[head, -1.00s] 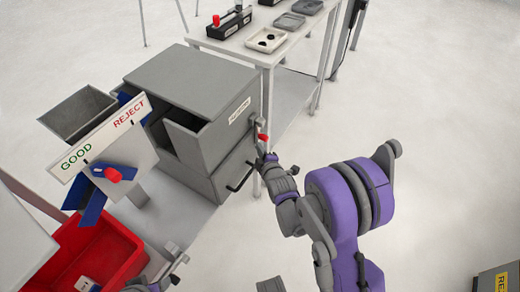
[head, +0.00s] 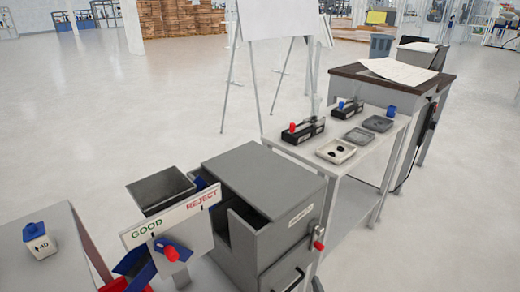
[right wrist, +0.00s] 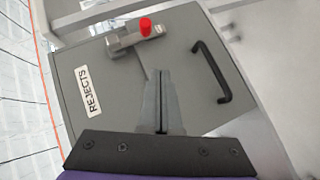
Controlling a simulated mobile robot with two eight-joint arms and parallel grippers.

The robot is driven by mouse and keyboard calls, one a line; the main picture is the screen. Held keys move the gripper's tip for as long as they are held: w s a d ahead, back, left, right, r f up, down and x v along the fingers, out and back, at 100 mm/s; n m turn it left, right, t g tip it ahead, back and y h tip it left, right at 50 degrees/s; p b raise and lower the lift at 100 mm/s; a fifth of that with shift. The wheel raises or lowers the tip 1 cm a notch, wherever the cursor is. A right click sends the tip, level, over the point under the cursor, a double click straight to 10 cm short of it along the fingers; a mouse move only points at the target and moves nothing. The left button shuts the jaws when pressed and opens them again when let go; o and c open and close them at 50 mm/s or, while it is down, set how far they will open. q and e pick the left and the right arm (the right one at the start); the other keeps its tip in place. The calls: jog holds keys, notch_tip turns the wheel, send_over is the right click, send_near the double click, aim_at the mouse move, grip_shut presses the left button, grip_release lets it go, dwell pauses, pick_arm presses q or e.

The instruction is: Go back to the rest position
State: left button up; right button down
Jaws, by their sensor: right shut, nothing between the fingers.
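My right gripper (right wrist: 162,75) is shut and empty. In the right wrist view its fingers point at the front of the grey REJECTS box (right wrist: 85,60), below the latch with the red knob (right wrist: 146,27) and left of the black handle (right wrist: 212,72). I cannot tell whether the fingertips touch the box. In the head view only a small grey part of it shows at the bottom edge (head: 317,285), below the red knob (head: 319,246). My left gripper is not in view.
A GOOD/REJECT sign (head: 172,221) with a red-knobbed blue lever stands left of the grey box (head: 262,180). A blue-topped white block (head: 40,243) sits on the left surface. A table (head: 352,180) with trays and devices stands behind right. Open floor (head: 90,120) lies behind left.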

jog(key=s+a+r+m+g+y, duration=0.15)
jog(key=s+m+g, duration=0.45)
jog(key=s, duration=0.6)
jog(key=s+a+r+m+g+h, duration=0.1)
jog(key=s+r+m+g, duration=0.25)
jog(key=s+m, duration=0.6)
pick_arm(q)
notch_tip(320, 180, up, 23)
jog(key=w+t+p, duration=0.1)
jog(key=p, duration=1.9)
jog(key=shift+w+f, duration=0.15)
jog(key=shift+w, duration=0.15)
pick_arm(e)
notch_tip(320, 180, up, 22)
jog(key=n, duration=0.2)
jog(key=shift+s+a+t, duration=0.2)
jog(key=shift+s+t, duration=0.15)
jog(key=shift+r+y, duration=0.1)
jog(key=shift+y, duration=0.15)
